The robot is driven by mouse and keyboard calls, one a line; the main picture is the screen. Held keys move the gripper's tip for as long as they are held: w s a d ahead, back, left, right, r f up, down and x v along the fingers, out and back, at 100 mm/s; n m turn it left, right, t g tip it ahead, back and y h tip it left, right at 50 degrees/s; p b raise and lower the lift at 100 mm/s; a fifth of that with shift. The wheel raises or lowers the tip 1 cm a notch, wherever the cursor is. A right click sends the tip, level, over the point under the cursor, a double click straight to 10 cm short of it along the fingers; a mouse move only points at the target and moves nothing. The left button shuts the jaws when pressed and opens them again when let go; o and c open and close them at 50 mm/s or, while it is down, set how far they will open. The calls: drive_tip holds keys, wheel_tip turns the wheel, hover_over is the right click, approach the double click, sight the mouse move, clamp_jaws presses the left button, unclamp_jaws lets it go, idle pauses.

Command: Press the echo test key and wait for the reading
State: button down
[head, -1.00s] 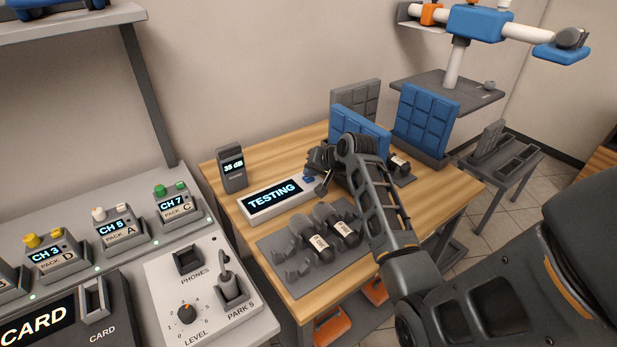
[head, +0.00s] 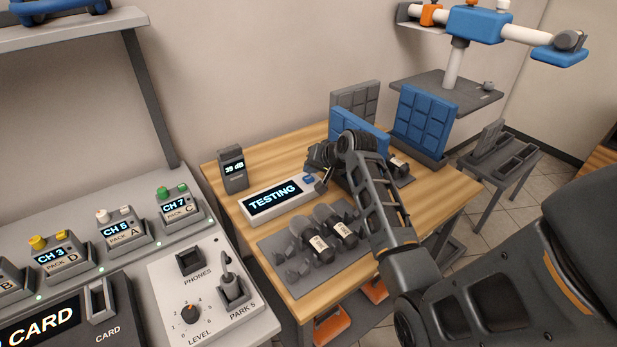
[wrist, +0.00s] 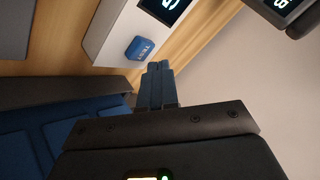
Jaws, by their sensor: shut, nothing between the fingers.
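The echo test unit (head: 247,211) is a white box on the wooden table, and its screen (head: 275,197) reads TESTING. Its blue key (head: 309,179) sits at the box's right end. The key also shows in the wrist view (wrist: 140,47), with small lettering. My gripper is shut and empty, its two fingers (wrist: 158,66) together just beside the key in the wrist view. They look apart from the key there. In the head view my gripper and arm are over the table, right by the key. A dark handheld meter (head: 233,169) stands behind the box, with a small dB reading.
Blue panels (head: 420,122) stand behind and right of my arm. A grey mat (head: 296,284) with dark cylinders lies in front of the unit. A grey console (head: 150,258) with packs and a level knob is at left. Bare wood shows around the meter.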

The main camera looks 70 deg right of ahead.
sight(311, 179)
drive_tip(key=shift+r, duration=0.1)
wheel_tip(311, 179, up, 5)
drive_tip(key=p, duration=0.5)
idle(0.8)
